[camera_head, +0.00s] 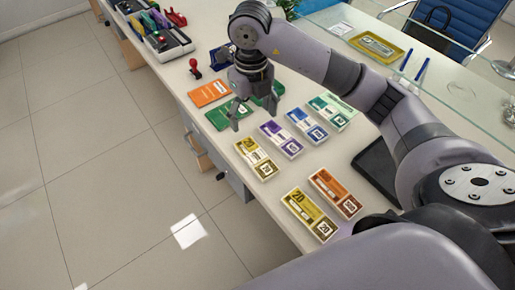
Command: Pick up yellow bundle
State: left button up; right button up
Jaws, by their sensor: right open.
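Two yellow bundles show in the head view. One yellow bundle (256,158) lies on the counter by its front edge, beside a purple bundle (281,138). The other yellow bundle (311,214), marked 20, lies nearer to me, beside an orange bundle (336,192). My right gripper (252,117) is open and points down above a green booklet (222,115), beyond the nearer-edge yellow bundle and apart from both yellow bundles. The gripper partly hides the green items under it. My left gripper is not in view.
A blue bundle (309,127) and a green bundle (331,111) lie beside the purple one. An orange booklet (209,93) and a red stamp (195,68) are farther off. A dark pad (377,172) lies at right. A glass panel borders the counter.

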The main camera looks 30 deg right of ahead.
send_over(256, 156)
notch_tip(256, 156, down, 6)
jog(key=f, duration=0.2)
jog(key=shift+w+a+f+p, duration=0.15)
jog(key=shift+w+f+p, duration=0.15)
jog(key=shift+f+p, duration=0.05)
jog(key=shift+s+f, duration=0.1)
jog(key=shift+f, duration=0.7)
jog(key=f, duration=0.1)
jog(key=f+p, duration=0.1)
jog(key=f, duration=0.2)
jog(key=shift+s+d+f, duration=0.2)
jog(key=shift+s+f, duration=0.05)
jog(key=shift+s, duration=0.05)
jog(key=shift+f, duration=0.1)
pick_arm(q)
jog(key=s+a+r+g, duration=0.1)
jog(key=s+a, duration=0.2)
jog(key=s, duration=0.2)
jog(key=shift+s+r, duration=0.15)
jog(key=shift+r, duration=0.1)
pick_arm(e)
jog(key=shift+w, duration=0.1)
jog(key=shift+c, duration=0.5)
jog(key=c, duration=0.5)
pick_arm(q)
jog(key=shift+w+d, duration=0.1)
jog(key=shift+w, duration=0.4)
pick_arm(e)
jog(key=c, duration=0.7)
